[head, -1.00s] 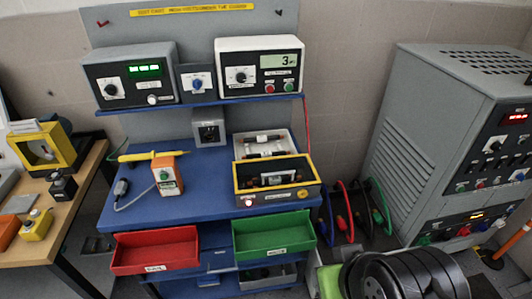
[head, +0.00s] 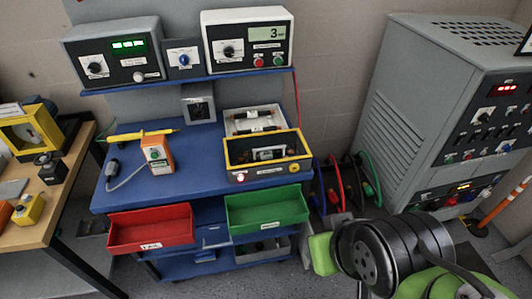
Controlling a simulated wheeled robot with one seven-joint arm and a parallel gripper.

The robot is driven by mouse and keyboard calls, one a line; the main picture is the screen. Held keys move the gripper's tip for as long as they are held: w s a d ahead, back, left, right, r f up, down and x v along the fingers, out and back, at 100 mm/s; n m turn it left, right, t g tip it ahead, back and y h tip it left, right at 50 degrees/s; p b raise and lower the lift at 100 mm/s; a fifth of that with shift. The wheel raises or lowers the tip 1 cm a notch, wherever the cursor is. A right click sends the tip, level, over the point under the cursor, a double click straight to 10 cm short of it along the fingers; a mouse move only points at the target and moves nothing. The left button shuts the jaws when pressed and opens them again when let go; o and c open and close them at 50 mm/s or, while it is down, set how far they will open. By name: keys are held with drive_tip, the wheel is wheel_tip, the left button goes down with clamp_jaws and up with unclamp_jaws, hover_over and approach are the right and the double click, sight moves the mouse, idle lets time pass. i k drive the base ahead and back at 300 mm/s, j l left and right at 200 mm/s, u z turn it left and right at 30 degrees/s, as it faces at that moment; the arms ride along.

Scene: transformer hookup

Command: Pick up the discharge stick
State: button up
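Two stick-like things show in the head view, and I cannot tell for sure which is the discharge stick. An orange stick (head: 507,204) with a white upper part leans at the right edge, beside the grey cabinet, its foot at a dark base on the floor. A thin yellow stick (head: 141,135) lies across the back left of the blue bench (head: 198,146), behind an orange handheld box (head: 157,153). My arm's black joint and green links show at the lower right. My gripper's fingers are not visible, and neither stick is seen in a grip.
The grey cabinet (head: 403,108) stands at the right. Black, red and green cables (head: 369,178) hang between bench and cabinet. A red bin (head: 150,228) and a green bin (head: 266,209) front the bench. A wooden table (head: 62,195) is at the left. Grey floor lies below.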

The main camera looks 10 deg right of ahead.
sight(135, 135)
drive_tip(key=i+j+u, duration=0.45)
drive_tip(key=j, duration=0.3)
drive_tip(key=i+j+u, duration=0.45)
drive_tip(key=j, duration=0.2)
drive_tip(key=i+j+u, duration=0.45)
drive_tip(key=i+j, duration=0.05)
drive_tip(key=i, duration=0.05)
